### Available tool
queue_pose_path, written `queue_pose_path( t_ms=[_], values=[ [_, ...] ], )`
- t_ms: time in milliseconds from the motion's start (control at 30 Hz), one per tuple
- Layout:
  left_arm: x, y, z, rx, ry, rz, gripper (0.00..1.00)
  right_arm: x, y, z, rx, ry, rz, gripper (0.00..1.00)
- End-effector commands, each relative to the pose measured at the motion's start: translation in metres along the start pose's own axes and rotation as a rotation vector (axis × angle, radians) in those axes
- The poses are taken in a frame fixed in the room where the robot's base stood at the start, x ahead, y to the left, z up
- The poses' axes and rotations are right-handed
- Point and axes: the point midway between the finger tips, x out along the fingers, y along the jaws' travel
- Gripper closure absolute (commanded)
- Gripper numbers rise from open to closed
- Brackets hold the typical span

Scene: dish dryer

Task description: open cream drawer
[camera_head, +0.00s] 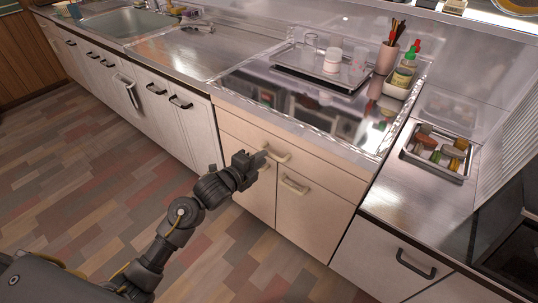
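The cream drawer (318,168) is the wide top front of the cream cabinet below the glossy dark counter panel. It looks flush with the cabinet. Its pale bar handle (280,154) sits left of the drawer's middle in the picture. My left gripper (262,158) is at the handle's left end, with its fingertips overlapping that end in the picture. I cannot tell whether the fingers touch or grip the handle, or how far apart they are. My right gripper is not in view.
Below the drawer are two cream doors (305,212) with pale handles. White cabinets with dark handles flank them. The counter holds a tray (318,68) with jars, a utensil cup (386,58), bottles and a spice tray (438,150). The tiled floor (110,185) is clear at left.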

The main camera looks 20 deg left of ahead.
Motion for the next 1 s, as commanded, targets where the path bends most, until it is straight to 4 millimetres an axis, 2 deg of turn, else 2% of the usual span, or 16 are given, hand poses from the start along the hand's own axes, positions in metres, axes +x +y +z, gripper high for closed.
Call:
queue_pose_path(
  t_ms=[100, 333, 667, 800, 1000],
  values=[
    [0.021, 0.001, 0.000, -0.003, 0.000, 0.000, 0.82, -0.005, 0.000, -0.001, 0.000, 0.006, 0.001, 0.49],
    [0.043, 0.001, 0.000, -0.002, 0.000, 0.001, 0.82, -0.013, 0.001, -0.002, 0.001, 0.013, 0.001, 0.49],
    [0.046, 0.001, 0.000, -0.001, 0.000, 0.001, 0.82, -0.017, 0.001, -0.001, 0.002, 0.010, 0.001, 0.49],
    [0.046, 0.001, 0.000, -0.001, 0.000, 0.001, 0.99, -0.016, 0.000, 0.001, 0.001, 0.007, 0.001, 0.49],
    [0.046, 0.001, 0.000, -0.001, 0.000, 0.001, 1.00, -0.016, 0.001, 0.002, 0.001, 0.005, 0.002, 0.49]
  ],
)
